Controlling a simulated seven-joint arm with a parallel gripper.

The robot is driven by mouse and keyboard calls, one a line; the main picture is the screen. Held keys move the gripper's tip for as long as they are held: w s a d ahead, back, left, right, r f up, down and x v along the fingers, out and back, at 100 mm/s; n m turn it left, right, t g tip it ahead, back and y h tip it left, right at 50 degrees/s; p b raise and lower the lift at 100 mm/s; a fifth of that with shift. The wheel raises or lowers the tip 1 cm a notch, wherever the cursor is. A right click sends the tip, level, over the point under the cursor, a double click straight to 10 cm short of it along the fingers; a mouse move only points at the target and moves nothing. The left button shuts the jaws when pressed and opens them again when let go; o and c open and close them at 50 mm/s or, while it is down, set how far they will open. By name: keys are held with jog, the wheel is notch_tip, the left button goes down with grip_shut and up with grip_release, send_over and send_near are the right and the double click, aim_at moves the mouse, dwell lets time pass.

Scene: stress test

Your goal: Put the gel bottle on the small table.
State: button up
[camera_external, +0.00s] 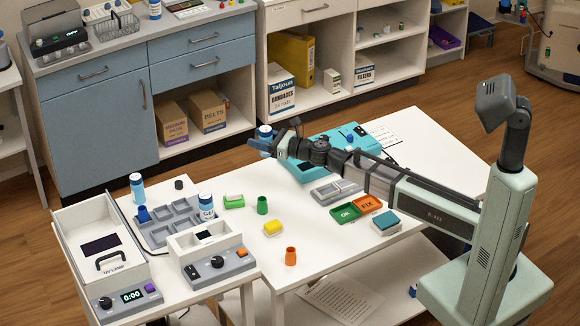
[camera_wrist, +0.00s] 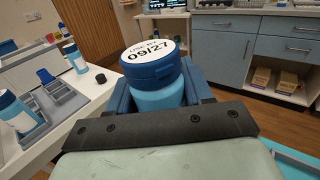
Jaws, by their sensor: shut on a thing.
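My gripper (camera_external: 262,146) is shut on a light blue bottle with a dark blue cap (camera_external: 265,131). In the wrist view the held bottle (camera_wrist: 165,75) stands upright between the blue fingers, and its cap top reads "USE BY 09/27". Its front label is hidden. A similar bottle (camera_external: 137,188) stands at that table's back edge. My gripper is in the air near the back edge of the larger table.
The small table carries a grey compartment tray (camera_external: 172,222), a UV lamp box (camera_external: 100,245), a device with a knob (camera_external: 212,262) and a black cap (camera_external: 179,184). The larger table (camera_external: 330,230) holds colored cups, blocks and trays. Cabinets (camera_external: 100,110) stand behind.

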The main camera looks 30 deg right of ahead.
jog(key=s+a+r+m+t+h, duration=0.1)
jog(key=s+a+h, duration=0.1)
jog(key=s+a, duration=1.15)
jog(key=s+a+r+m+t+h, duration=0.15)
jog(key=s+a, duration=0.75)
jog(key=a, duration=0.9)
jog(key=s+a+r+m+h, duration=0.1)
jog(key=s+a+m+h, duration=0.1)
jog(key=s+a, duration=1.15)
jog(key=a+f, duration=0.1)
jog(key=f, duration=0.2)
jog(key=w+a+f, duration=0.1)
jog(key=f, duration=0.2)
jog(key=w+a+f, duration=0.1)
jog(key=f, duration=0.2)
jog(key=shift+w+f, duration=0.1)
jog(key=shift+f, duration=0.15)
jog(key=shift+d+f, duration=0.1)
jog(key=shift+f, duration=0.2)
